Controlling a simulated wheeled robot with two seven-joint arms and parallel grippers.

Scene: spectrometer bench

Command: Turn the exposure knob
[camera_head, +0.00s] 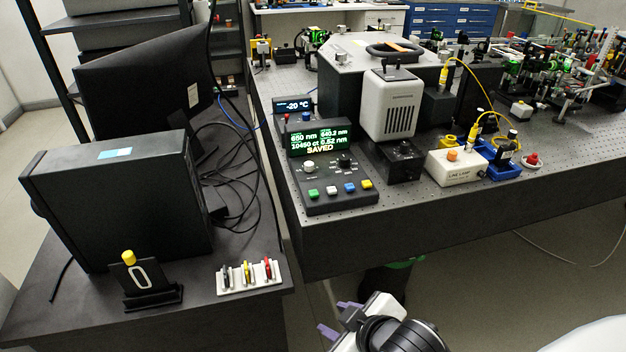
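A dark control box (330,190) stands on the optical table near its front left corner. Its sloped top has a pale knob (309,166) on the left and a black knob (346,161) on the right. Their labels are too small to read, so I cannot tell which is the exposure knob. The display (319,138) above them shows green lines and the word SAVED. My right gripper (336,318) is at the bottom centre, in front of and below the table edge. Its two purple fingers are apart with nothing between them. My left gripper is out of view.
Green, white, blue and yellow buttons (349,188) line the box's front. A black knobbed box (400,160) and a white lamp box (455,167) stand to its right. A dark desk (210,310) with a computer case (120,195) is at left. The table's front right is clear.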

